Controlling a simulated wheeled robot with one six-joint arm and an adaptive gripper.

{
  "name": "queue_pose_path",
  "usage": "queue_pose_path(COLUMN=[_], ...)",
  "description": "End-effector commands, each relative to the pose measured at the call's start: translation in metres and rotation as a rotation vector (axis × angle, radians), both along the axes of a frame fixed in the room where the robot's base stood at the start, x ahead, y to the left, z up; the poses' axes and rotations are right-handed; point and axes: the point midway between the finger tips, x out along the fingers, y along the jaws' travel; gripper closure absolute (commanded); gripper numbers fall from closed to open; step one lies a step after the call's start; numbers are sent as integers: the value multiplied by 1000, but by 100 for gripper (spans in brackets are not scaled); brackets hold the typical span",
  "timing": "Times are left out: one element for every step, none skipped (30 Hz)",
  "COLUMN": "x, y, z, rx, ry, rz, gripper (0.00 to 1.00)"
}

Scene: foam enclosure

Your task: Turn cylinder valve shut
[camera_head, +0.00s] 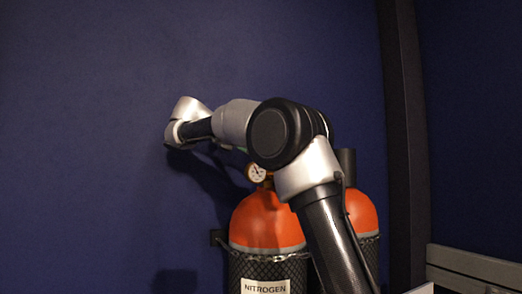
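A gas cylinder (267,220) with an orange shoulder, black mesh sleeve and a white NITROGEN label (265,286) stands upright at the lower centre. A round brass-rimmed gauge (256,173) sits at its top. The valve handle is not clearly visible; my arm covers the area above and right of the gauge. A small pale green piece shows just under my forearm, too small to identify. My arm rises in front of the cylinder and bends left, its silver wrist up and left of the gauge. My gripper's fingers are not visible, hidden behind the arm.
A second orange cylinder (362,212) with a dark top (347,165) stands behind, right of my arm. A chain (263,255) crosses the front cylinder. Blue foam wall (90,120) is close behind; a dark post (404,130) and grey rail (475,264) are right. The left side is clear.

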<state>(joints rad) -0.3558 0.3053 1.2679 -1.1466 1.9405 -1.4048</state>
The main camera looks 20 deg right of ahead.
Motion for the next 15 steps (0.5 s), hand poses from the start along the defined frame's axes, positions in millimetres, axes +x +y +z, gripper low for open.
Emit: queue_pose_path(x=[1, 1, 1, 1, 1, 1, 1, 1, 1, 1, 1, 1, 1, 1, 1], y=[0, 0, 0, 0, 0, 0, 0, 0, 0, 0, 0, 0, 0, 0, 0], z=[-1, -1, 0, 0, 0, 0, 0, 0, 0, 0, 0, 0, 0, 0, 0], rx=[0, 0, 0, 0, 0, 0, 0, 0, 0, 0, 0, 0, 0, 0, 0], ry=[1, 1, 1, 1, 1, 1, 0, 0, 1, 1, 1, 1, 0, 0, 0], rz=[-12, -18, -24, -28, -30, -33, -35, -35, -35, -35, -35, -35, -35, -35, -35], gripper=[76, 76, 76, 76, 76, 76, 76, 76, 76, 76, 76, 76, 76, 76, 76])
